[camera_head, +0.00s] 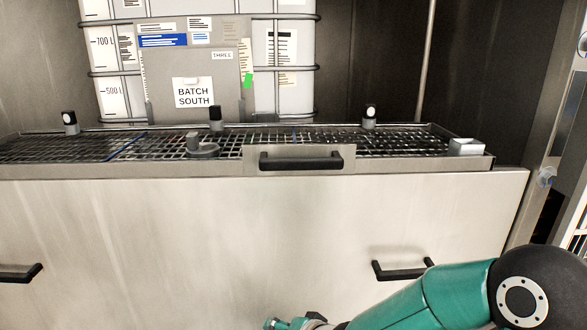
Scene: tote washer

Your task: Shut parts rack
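The parts rack (400,143) is a long wire-mesh tray with a grey metal rim. It lies across the middle of the head view, above a pale steel front panel. A black bar handle (300,161) sits on a plate at the middle of its front edge. My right arm, in green and black, comes in from the lower right, below the rack and in front of the panel. Its gripper is not clearly in view; only part of the wrist shows at the bottom edge. My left arm and gripper are not in view. No gripper is seen touching the rack handle.
Small black-topped fittings (370,113) stand along the rack's back edge. A white caged tank (285,60) labelled BATCH SOUTH stands behind it. The front panel (200,230) has two black handles, at left (20,273) and right (402,270). A frame post stands at the far right.

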